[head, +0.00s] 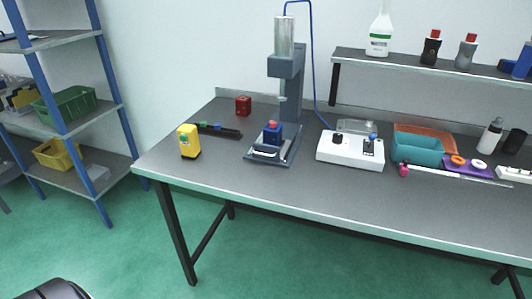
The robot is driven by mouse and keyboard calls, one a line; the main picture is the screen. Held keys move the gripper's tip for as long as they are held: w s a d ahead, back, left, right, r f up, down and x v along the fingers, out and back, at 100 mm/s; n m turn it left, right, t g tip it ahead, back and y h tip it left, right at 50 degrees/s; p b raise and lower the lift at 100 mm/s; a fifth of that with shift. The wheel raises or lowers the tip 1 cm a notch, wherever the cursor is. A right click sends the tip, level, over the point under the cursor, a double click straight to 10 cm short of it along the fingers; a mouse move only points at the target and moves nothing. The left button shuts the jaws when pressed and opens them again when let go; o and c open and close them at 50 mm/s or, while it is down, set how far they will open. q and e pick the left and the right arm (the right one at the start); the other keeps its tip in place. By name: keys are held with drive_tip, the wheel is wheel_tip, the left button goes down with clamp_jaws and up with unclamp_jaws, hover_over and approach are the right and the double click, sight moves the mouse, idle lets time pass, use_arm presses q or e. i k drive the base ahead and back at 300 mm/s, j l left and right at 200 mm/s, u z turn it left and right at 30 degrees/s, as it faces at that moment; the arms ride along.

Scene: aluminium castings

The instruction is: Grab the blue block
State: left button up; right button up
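A blue block (273,136) sits upright on the base of the bench press (285,88), under its raised head. A small red part shows on top of the blue block. Neither of my grippers is in view.
The press stands on a grey workbench (330,192). Left of it are a red block (243,106), a dark bar (220,131) and a yellow device (189,142). Right are a white control box (350,150), a teal bin (417,150) and an orange bin (440,136). The bench's front strip is mostly clear.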

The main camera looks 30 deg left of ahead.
sight(272, 137)
drive_tip(key=i+j+z, duration=0.15)
drive_tip(key=j, duration=2.15)
drive_tip(key=k+l, duration=0.05)
